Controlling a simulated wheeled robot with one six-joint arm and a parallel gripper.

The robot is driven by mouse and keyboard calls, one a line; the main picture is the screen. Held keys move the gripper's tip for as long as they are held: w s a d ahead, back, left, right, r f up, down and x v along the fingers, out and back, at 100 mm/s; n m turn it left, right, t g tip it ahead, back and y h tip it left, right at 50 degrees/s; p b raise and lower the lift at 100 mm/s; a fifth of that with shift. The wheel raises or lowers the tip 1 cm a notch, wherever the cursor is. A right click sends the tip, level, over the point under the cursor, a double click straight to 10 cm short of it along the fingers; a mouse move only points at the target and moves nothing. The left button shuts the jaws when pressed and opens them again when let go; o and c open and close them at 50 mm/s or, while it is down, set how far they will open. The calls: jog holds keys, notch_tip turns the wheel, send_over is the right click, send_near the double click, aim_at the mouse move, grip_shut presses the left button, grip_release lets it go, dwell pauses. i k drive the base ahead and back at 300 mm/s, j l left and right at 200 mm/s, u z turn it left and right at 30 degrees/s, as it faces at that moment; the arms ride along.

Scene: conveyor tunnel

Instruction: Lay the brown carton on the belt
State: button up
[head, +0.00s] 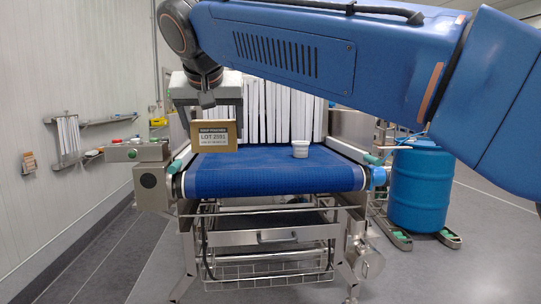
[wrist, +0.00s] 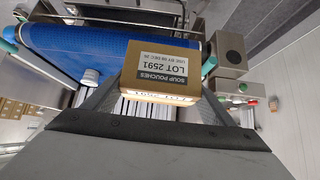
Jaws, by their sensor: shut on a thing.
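The brown carton (head: 214,146) with a dark label reading LOT 2591 is at the left side of the blue belt (head: 270,178) in the head view. My gripper (head: 214,116) comes down from above and is shut on it. In the wrist view the carton (wrist: 160,58) sits between both fingers of my gripper (wrist: 155,100), its label facing the camera. The belt (wrist: 95,52) lies beyond it there. I cannot tell whether the carton's underside touches the belt.
A small white tub (head: 300,149) stands on the belt, right of the carton. White strip curtains (head: 285,110) hang at the tunnel mouth behind. A grey box (head: 153,178) flanks the belt's left front corner. A blue drum (head: 420,185) stands at right. The belt's front middle is clear.

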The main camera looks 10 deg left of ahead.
aim_at(245, 158)
jog(key=i, duration=1.2)
